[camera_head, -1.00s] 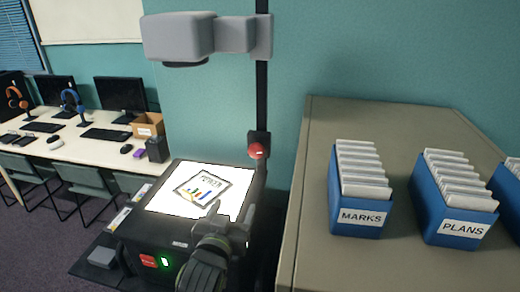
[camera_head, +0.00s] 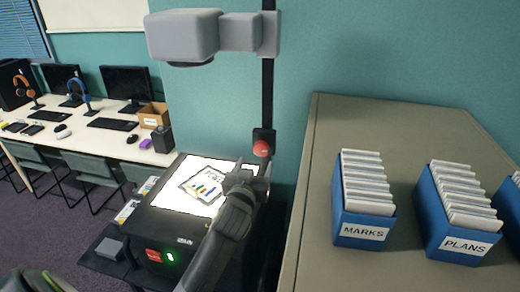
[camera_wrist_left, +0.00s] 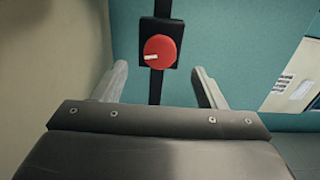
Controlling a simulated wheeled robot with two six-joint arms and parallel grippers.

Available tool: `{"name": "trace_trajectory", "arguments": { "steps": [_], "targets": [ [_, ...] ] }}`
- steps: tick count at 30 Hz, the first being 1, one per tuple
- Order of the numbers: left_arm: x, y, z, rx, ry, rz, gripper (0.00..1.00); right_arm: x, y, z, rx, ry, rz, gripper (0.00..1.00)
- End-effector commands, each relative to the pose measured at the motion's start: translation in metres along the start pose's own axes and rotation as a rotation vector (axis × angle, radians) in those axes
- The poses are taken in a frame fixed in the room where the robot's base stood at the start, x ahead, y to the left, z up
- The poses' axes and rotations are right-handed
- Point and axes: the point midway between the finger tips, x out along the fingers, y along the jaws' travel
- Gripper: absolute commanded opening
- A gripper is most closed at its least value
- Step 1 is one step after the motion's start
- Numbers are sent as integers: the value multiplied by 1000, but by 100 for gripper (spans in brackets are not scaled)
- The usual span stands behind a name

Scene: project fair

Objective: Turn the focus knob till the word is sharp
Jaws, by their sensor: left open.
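The red focus knob (camera_head: 261,148) sits on a black block on the projector's upright post. In the left wrist view the knob (camera_wrist_left: 160,52) carries a short white mark pointing left and slightly down. My left gripper (camera_head: 250,168) is just below the knob in the head view. In the left wrist view its open fingers (camera_wrist_left: 162,85) stand to either side of the knob, apart from it, with nothing between them. The projector (camera_head: 170,222) has a lit top bearing a sheet (camera_head: 203,184) with coloured bars. The projected word is not in view. My right gripper is not in view.
A grey cabinet (camera_head: 318,185) stands close on the right, bearing blue file boxes, including MARKS (camera_head: 362,232) and PLANS (camera_head: 465,245). The projector head (camera_head: 185,37) hangs above the lit top. A desk (camera_head: 85,145) with computers is at the left.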

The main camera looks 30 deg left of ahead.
Motion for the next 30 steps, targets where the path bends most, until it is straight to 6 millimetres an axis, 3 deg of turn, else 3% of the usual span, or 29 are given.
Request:
{"name": "trace_trajectory", "arguments": {
  "steps": [6,12,27,30],
  "targets": [
    [35,0,-2,2,0,0,65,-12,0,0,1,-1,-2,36],
    [57,0,-2,1,0,-1,65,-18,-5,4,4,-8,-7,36],
    [68,0,0,0,1,0,65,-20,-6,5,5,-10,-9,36],
    [68,0,0,0,0,0,52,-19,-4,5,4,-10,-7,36]
  ]
}}
